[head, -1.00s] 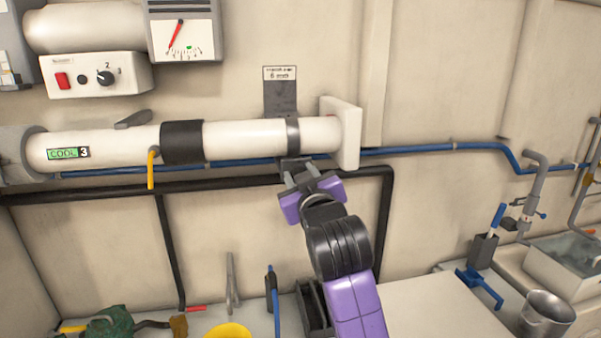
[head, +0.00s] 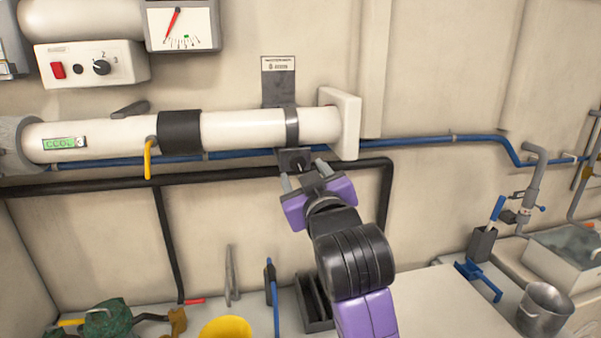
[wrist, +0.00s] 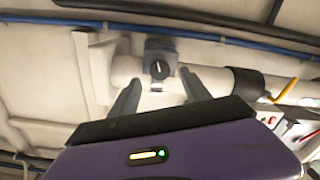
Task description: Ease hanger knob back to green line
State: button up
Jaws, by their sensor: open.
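The hanger knob (head: 299,162) is a dark round knob with a pale pointer line, on a dark block under the hanger strap (head: 292,126) of the white pipe. In the wrist view the knob (wrist: 159,69) shows between and beyond the fingertips, its pale line nearly upright in the picture. My gripper (head: 304,174) is open and empty just below and in front of the knob. In the wrist view its two grey fingers (wrist: 160,84) stand on either side, apparently apart from the knob. I cannot make out a green line on the knob block.
A blue pipe (head: 430,145) and a black pipe (head: 130,186) run along the wall near the gripper. A yellow bowl (head: 226,328) stands below.

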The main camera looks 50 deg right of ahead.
jog(key=v, duration=0.2)
jog(key=shift+s+a, duration=0.2)
jog(key=shift+s, duration=0.05)
dwell(0.4)
jog(key=a+r+t, duration=0.3)
jog(key=a+t, duration=0.1)
jog(key=s+a+f+n+t+y+b, duration=0.1)
jog(key=s+a+f+y, duration=0.3)
jog(key=f, duration=0.3)
jog(key=s+a+f+n+t+y, duration=0.1)
jog(key=s+a+f+y, duration=0.1)
jog(key=s+a+f, duration=0.45)
jog(key=s+a+f+g+y, duration=0.2)
jog(key=s+f+g, duration=0.1)
jog(key=s+f, duration=0.7)
jog(key=s+a+f+g+y+b, duration=0.1)
jog(key=s+a+f+g+y, duration=0.1)
jog(key=s+f, duration=0.9)
jog(key=shift+s+a+n+g, duration=0.4)
jog(key=shift+s+a+g, duration=0.2)
jog(key=shift+s+a, duration=0.2)
